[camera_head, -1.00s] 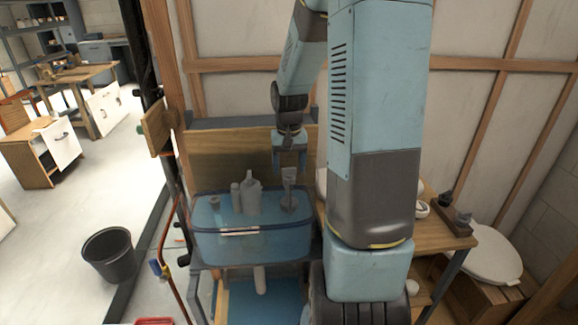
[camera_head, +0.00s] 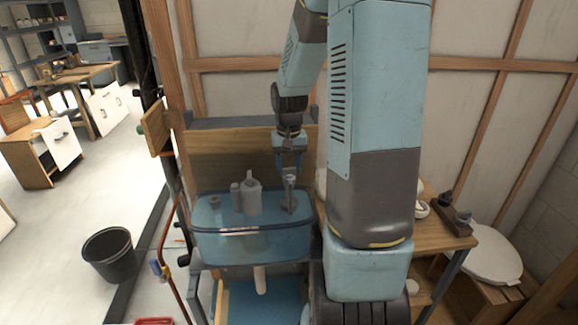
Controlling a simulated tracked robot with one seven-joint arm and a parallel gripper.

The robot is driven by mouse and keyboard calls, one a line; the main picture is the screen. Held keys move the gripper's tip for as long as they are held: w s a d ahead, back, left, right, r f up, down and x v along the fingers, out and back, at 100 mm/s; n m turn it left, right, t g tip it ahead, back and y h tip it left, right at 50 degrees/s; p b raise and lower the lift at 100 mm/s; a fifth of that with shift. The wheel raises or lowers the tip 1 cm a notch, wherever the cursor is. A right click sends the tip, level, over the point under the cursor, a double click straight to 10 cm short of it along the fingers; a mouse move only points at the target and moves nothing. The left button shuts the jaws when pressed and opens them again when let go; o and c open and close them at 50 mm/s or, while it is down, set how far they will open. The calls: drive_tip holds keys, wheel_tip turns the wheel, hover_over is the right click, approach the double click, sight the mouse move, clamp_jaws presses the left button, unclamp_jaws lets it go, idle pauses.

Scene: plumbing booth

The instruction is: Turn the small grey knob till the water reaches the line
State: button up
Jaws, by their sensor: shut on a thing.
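A clear blue tank (camera_head: 215,248) stands on the bench in front of the wooden backboard, with grey fittings inside. A slim grey fitting (camera_head: 289,200) rises at the tank's right side. My gripper (camera_head: 290,172) points down over it, its fingers shut around the small grey knob at the top. The fingers hide most of the knob. A thin pale line (camera_head: 240,230) runs across the tank's front wall. Bluish water shows in the tank, but I cannot tell its surface exactly against the line.
A wider grey fitting (camera_head: 251,195) stands left of the gripper in the tank. A red pipe (camera_head: 175,290) runs at the bench's left. A black bucket (camera_head: 110,255) is on the floor. A wooden table (camera_head: 440,238) with small fittings and a white toilet seat (camera_head: 492,255) are right.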

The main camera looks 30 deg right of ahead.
drive_tip(key=shift+m, duration=0.4)
drive_tip(key=o, duration=1.1)
drive_tip(key=shift+c, duration=0.2)
drive_tip(key=shift+r, duration=0.1)
wheel_tip(320, 180, up, 14)
drive_tip(key=shift+f, duration=0.2)
drive_tip(key=s+a+r+n+t, duration=0.2)
drive_tip(key=s+a, duration=0.4)
drive_tip(key=s, duration=0.4)
drive_tip(key=s+a+r+n+t, duration=0.3)
drive_tip(key=s+a, duration=0.3)
drive_tip(key=s, duration=0.4)
drive_tip(key=shift+a+r+t, duration=0.2)
drive_tip(key=shift+r+t, duration=0.1)
drive_tip(key=shift+r, duration=0.45)
